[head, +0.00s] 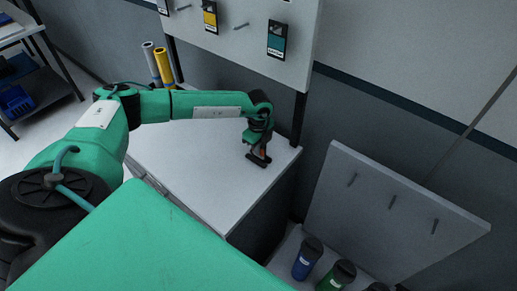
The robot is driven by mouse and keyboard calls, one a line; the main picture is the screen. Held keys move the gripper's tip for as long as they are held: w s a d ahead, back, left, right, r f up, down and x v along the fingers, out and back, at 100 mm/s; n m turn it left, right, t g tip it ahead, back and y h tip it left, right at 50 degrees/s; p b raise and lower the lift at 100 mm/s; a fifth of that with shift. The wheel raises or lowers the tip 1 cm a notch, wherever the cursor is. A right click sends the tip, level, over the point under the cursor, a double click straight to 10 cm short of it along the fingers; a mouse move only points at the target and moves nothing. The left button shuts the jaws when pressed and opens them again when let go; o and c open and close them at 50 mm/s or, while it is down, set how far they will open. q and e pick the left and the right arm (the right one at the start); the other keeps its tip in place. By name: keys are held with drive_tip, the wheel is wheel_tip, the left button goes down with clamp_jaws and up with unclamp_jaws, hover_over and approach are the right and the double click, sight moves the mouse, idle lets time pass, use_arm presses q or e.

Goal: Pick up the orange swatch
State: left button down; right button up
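My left gripper (259,160) points down over the white cabinet top near its right back corner. A small patch of orange (264,149) shows at the gripper's fingers; it may be part of the orange swatch. The rest of it is hidden by the gripper. I cannot tell whether the fingers are closed on it or apart. My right gripper is not in view.
A white board above the cabinet top (205,165) carries a yellow swatch (210,17) and a teal swatch (277,40), with bare hooks. Rolls (157,65) stand behind my arm. A lower pegboard (375,215) and blue (306,261) and green (338,275) cups are at right.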

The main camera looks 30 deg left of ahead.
use_arm(q)
wheel_tip(320, 180, up, 20)
drive_tip(key=b, duration=0.6)
drive_tip(key=shift+f, duration=0.25)
